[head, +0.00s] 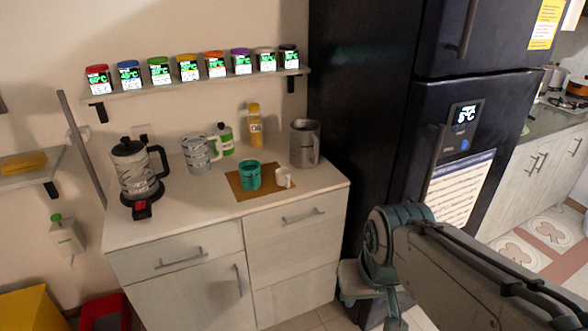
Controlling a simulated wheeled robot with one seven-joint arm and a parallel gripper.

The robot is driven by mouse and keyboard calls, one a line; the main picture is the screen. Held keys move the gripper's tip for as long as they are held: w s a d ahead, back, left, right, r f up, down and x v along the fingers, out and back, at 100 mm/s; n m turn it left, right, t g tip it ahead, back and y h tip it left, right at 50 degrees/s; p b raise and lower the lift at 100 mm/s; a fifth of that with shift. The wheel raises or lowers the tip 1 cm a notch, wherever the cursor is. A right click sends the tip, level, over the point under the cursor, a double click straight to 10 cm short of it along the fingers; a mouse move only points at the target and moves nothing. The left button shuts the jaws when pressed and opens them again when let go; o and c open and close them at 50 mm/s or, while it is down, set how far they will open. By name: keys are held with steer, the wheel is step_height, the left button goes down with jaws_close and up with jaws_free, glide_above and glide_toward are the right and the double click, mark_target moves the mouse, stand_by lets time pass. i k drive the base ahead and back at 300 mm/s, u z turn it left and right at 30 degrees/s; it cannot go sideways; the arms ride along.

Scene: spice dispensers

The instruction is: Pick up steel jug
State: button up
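The steel jug (305,144) is a grey metallic cylinder standing upright at the back right of the white counter (195,215), near the dark fridge. My gripper (372,293) hangs at the end of my arm, low in front of the fridge, right of the cabinet and below counter height. It is apart from the jug. Its fingers are too small and unclear to show whether they are open or shut.
A brown board (236,187) in front of the jug holds a teal cup (250,176) and a white cup (283,177). A yellow-capped bottle (255,126), a pale pitcher (197,156) and a kettle (135,170) stand leftward. A spice shelf (190,86) hangs above.

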mark_target(304, 134)
steer(key=z, duration=0.9)
steer(key=k, duration=0.95)
steer(key=u, duration=1.1)
steer(key=i, duration=0.5)
steer(key=z, duration=0.05)
steer(key=k, duration=0.55)
steer(key=u, duration=0.25)
steer(key=i, duration=1.75)
steer(key=z, duration=0.75)
